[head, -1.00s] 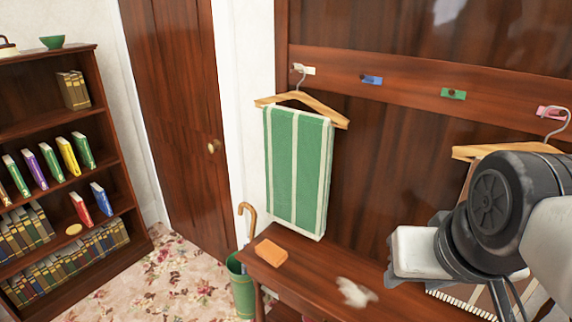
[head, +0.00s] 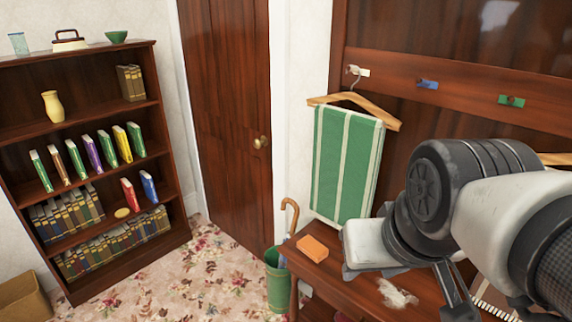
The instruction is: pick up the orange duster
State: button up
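An orange block-like item (head: 313,248), the only orange thing I see on the bench and apparently the duster, lies flat near the left end of the brown wooden bench (head: 322,277). It is in plain view and nothing touches it from above. My gripper (head: 456,292) is at the lower right, to the right of the orange item and apart from it. Its fingers are mostly hidden by my wrist, so I cannot tell how far apart they are.
A whitish fluffy thing (head: 397,294) lies on the bench. A green striped towel (head: 345,165) hangs on a wooden hanger behind it. A green bin (head: 278,280) with a cane stands left of the bench. A bookshelf (head: 75,46) stands far left, with open carpet (head: 215,275) between.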

aim_at(310, 245)
jog(key=z, duration=0.35)
jog(key=i+j+z, duration=0.15)
jog(key=z, duration=0.15)
jog(key=i+j+z, duration=0.1)
jog(key=j+z, duration=0.2)
jog(key=i+j+z, duration=0.1)
jog(key=j+z, duration=0.25)
jog(key=i+j, duration=0.1)
jog(key=j, duration=0.5)
jog(key=i+j+z, duration=0.15)
jog(key=j, duration=1.1)
jog(key=i+z, duration=0.05)
